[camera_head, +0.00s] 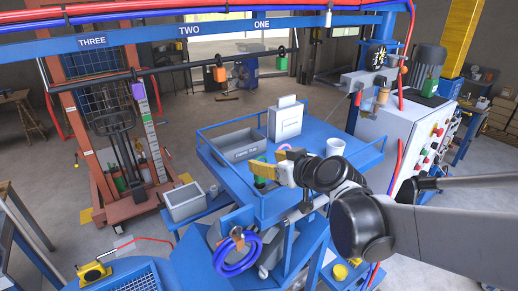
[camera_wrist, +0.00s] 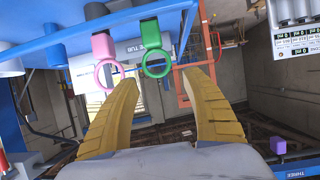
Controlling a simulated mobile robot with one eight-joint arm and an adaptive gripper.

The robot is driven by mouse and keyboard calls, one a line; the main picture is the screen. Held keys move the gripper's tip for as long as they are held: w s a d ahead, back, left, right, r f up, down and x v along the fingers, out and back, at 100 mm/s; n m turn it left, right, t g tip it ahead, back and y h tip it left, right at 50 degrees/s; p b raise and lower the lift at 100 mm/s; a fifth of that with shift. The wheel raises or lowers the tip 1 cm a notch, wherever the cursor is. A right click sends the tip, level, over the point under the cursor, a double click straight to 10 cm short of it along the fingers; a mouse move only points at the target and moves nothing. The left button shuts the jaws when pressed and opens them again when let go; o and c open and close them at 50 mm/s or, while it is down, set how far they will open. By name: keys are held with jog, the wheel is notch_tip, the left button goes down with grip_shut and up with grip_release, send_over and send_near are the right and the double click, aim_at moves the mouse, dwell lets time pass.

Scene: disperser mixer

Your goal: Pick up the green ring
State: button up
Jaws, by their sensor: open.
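The green ring (camera_wrist: 157,62) shows in the wrist view as an upright-looking loop with a tab, against the blue bench (camera_wrist: 55,30). A pink ring (camera_wrist: 107,70) of like shape is to its left. My gripper (camera_wrist: 156,78) has two yellow fingers spread wide apart with nothing between them. The green ring appears ahead of the fingertips, between the two fingers, and apart from them. In the head view my gripper (camera_head: 268,163) is over the blue bench, and a bit of the green ring (camera_head: 260,182) shows just below the fingers.
A grey tub (camera_head: 235,147), a white box (camera_head: 285,120) and a white cup (camera_head: 335,146) are on the bench. A low blue rail (camera_head: 225,183) edges it. The control cabinet (camera_head: 400,140) stands to the right. A coiled blue hose (camera_head: 237,252) hangs in front.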

aim_at(261, 161)
jog(key=x, duration=0.5)
jog(key=shift+d+f+p, duration=0.2)
jog(key=shift+f+p, duration=0.15)
jog(key=shift+p, duration=0.05)
jog(key=shift+s, duration=0.1)
jog(key=c, duration=1)
